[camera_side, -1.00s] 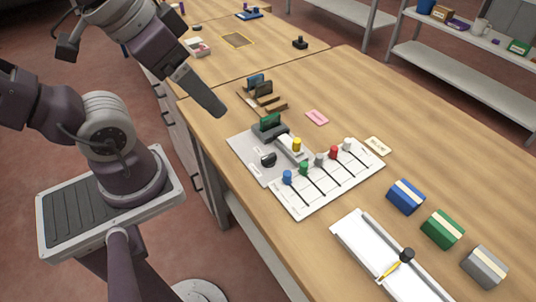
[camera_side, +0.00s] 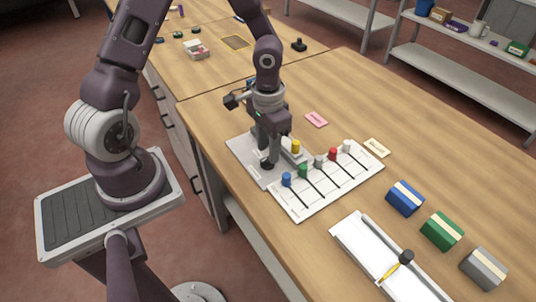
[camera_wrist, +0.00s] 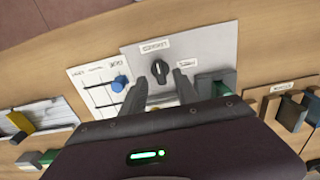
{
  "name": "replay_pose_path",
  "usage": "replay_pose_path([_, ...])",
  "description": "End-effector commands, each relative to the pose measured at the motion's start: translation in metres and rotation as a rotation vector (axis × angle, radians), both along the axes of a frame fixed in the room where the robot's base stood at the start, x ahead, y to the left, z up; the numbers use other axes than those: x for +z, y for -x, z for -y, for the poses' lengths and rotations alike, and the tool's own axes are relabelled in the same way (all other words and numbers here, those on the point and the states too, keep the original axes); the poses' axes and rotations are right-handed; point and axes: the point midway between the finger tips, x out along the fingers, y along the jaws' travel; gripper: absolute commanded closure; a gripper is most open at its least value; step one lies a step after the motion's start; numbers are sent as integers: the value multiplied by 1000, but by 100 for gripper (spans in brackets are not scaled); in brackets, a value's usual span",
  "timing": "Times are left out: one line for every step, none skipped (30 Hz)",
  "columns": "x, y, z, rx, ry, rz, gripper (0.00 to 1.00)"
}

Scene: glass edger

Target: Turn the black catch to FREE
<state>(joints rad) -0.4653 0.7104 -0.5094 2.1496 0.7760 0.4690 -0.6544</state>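The black catch (camera_wrist: 160,70) is a round knob on a grey plate (camera_wrist: 208,44). Its raised grip runs roughly up and down in the wrist view, towards a small label (camera_wrist: 155,46). A second label (camera_wrist: 184,64) lies to its right; I cannot read either surely. My gripper (camera_wrist: 160,78) is open, with one finger on each side of the catch in that view. I cannot tell whether the fingers touch it.
A white slotted board (camera_side: 325,180) with several coloured knobs adjoins the plate. A green block in a grey holder (camera_wrist: 216,84) stands close to the right finger. Blue (camera_side: 405,197), green (camera_side: 442,230) and grey (camera_side: 484,267) blocks stand farther right, beyond a white tray (camera_side: 350,233).

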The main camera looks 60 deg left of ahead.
Motion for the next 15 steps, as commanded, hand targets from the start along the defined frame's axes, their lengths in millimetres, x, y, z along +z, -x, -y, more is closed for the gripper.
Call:
replay_pose_path([-10, 1, 1, -3, 1, -5, 64])
replay_pose_path([-14, 1, 1, -3, 1, -3, 64])
replay_pose_path([-20, 1, 1, -3, 0, -3, 64])
replay_pose_path([-23, 0, 0, -1, 0, -2, 64])
replay_pose_path([-26, 0, 0, -2, 0, -2, 64])
replay_pose_path([-29, 0, 0, -1, 0, -2, 64])
replay_pose_path([-30, 0, 0, -1, 0, -1, 64])
replay_pose_path([-31, 0, 0, -1, -1, -1, 64])
replay_pose_path([-31, 0, 0, -1, -1, 0, 64])
replay_pose_path([-32, 0, 0, -1, -1, 0, 64])
replay_pose_path([-31, 0, 0, -1, -1, 0, 64])
replay_pose_path([-31, 0, 0, -1, -1, 0, 64])
replay_pose_path([-31, 0, 0, -1, -1, 0, 64])
replay_pose_path([-31, 0, 0, -1, -1, 0, 64])
replay_pose_path([-31, 0, 0, -1, -1, 0, 72])
